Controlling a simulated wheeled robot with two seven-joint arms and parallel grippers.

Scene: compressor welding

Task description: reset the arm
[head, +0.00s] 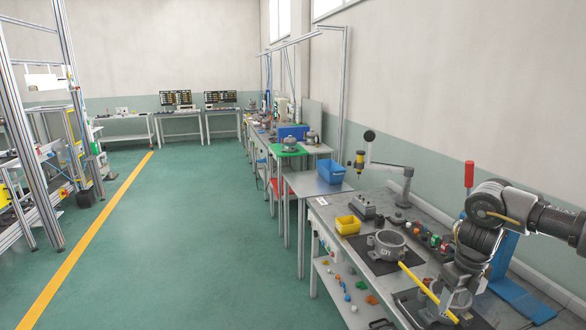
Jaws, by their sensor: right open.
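My right arm (500,205) comes in from the right edge and bends down over the near end of the workbench (325,215). My right gripper (450,305) points down at the lower right, low over the bench, and its jaws are open. A yellow bar (420,282) runs diagonally across the view beside the gripper; I cannot tell whether they touch. My left arm and left gripper are not in view.
On the bench are a grey metal housing (388,245) on a dark mat, a yellow bin (348,225) and several small coloured parts. A blue bin (331,172) stands on the table behind. A red-handled tool (469,174) stands near my arm. The green floor (190,220) at left is clear.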

